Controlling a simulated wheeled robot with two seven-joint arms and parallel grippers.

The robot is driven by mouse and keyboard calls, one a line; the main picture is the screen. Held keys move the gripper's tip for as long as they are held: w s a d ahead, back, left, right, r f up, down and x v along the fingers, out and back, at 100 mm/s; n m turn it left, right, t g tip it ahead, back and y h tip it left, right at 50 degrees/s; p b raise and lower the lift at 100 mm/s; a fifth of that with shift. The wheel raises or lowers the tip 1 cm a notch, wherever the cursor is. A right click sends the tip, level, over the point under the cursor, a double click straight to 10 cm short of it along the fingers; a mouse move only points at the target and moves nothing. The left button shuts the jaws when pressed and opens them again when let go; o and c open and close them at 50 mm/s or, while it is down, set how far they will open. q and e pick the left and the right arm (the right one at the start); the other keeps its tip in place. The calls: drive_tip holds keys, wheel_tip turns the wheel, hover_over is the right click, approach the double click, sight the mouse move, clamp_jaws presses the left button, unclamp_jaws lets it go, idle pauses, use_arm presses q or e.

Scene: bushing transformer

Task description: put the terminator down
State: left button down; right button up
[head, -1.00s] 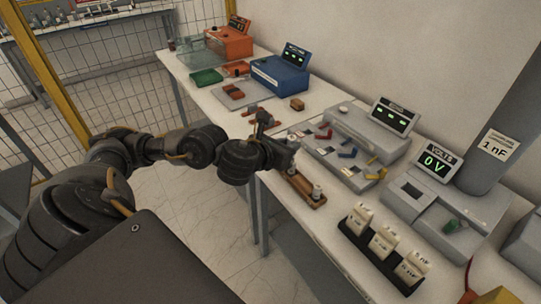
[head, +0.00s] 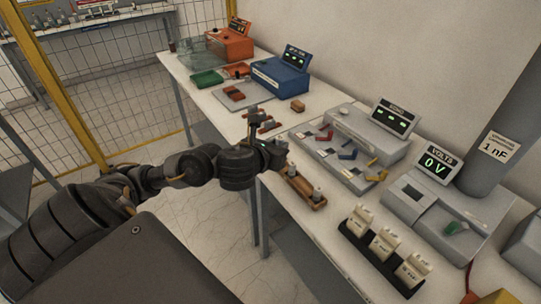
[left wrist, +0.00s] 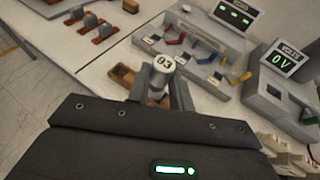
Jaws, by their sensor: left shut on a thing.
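The terminator (left wrist: 164,66), a small grey cylinder with a pale top marked "93", stands between the fingers of my left gripper (left wrist: 162,84) in the left wrist view. The gripper is shut on it. In the head view my left gripper (head: 275,150) is by the front edge of the table, at the far end of a brown wooden rack (head: 300,190). The rack also shows in the left wrist view (left wrist: 122,77), partly hidden behind the gripper. I cannot tell whether the terminator touches the rack. My right gripper is not in view.
A grey console (head: 362,135) with coloured levers stands behind the rack. A voltmeter box (head: 425,200) reading 0 V is at the right. A black holder (head: 372,258) with several cream blocks stands in front. Red-brown pieces (head: 262,122) lie beyond the gripper.

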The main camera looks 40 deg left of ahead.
use_arm(q)
drive_tip(key=w+a+f, duration=0.2)
drive_tip(key=a+f, duration=0.1)
drive_tip(key=w+a+f+b, duration=0.1)
drive_tip(key=w+a+f, duration=0.1)
drive_tip(key=w+a, duration=0.1)
drive_tip(key=w+a+f, duration=0.3)
drive_tip(key=shift+w+a+f, duration=0.2)
drive_tip(key=shift+a+f, duration=0.05)
drive_tip(key=shift+f, duration=0.05)
drive_tip(key=shift+w+a+f, duration=0.35)
drive_tip(key=shift+a+f, duration=0.05)
drive_tip(key=shift+f, duration=1.8)
